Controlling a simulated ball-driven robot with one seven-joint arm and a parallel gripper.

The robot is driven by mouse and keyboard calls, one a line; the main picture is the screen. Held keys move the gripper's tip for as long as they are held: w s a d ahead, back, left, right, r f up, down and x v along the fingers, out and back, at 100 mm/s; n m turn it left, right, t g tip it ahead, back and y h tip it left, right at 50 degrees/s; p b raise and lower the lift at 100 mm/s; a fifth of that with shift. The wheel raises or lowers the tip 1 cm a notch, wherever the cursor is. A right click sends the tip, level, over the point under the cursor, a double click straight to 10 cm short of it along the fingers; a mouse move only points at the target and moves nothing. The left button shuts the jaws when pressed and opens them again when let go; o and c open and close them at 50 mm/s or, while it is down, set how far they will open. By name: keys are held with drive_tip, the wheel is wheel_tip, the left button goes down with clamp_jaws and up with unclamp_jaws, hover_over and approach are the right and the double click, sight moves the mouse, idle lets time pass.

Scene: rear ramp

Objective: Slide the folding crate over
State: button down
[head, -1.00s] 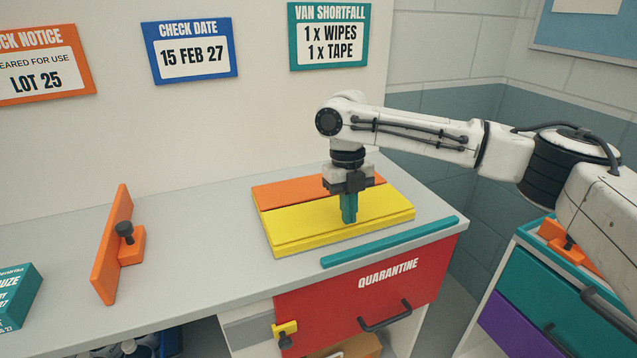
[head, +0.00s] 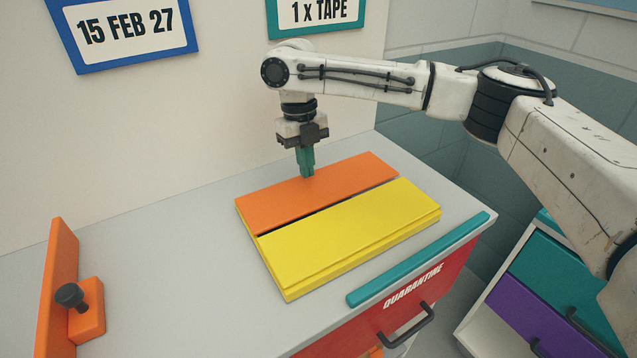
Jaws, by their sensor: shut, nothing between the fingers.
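The folding crate (head: 345,235) lies flat on the grey counter, with one orange panel and one yellow panel on top and a dark gap between them. Its yellow side is nearer to me and its orange side nearer the wall. My gripper (head: 307,175) points down with its teal fingers shut and empty. The fingertips show against the far edge of the orange panel, around its middle. I cannot tell whether they touch the panel, hover above it or stand just behind it.
A teal strip (head: 418,259) runs along the counter's front edge, close to the crate. An orange upright stop (head: 60,285) with a dark knob stands at the left. The counter (head: 165,265) between stop and crate is clear. Red quarantine drawer (head: 440,297) below.

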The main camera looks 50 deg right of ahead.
sight(334, 213)
drive_tip(key=shift+w+d, duration=0.1)
drive_tip(key=shift+w, duration=0.3)
drive_tip(key=s+a, duration=0.1)
drive_tip(key=s, duration=0.2)
drive_tip(key=s+a, duration=0.1)
drive_tip(key=s, duration=0.3)
drive_tip(key=s+a+p, duration=0.1)
drive_tip(key=s, duration=0.3)
drive_tip(key=shift+s+a+r, duration=0.1)
drive_tip(key=shift+s+a, duration=0.05)
drive_tip(key=shift+a, duration=0.2)
drive_tip(key=shift+s+a+f, duration=0.1)
drive_tip(key=shift+f, duration=0.85)
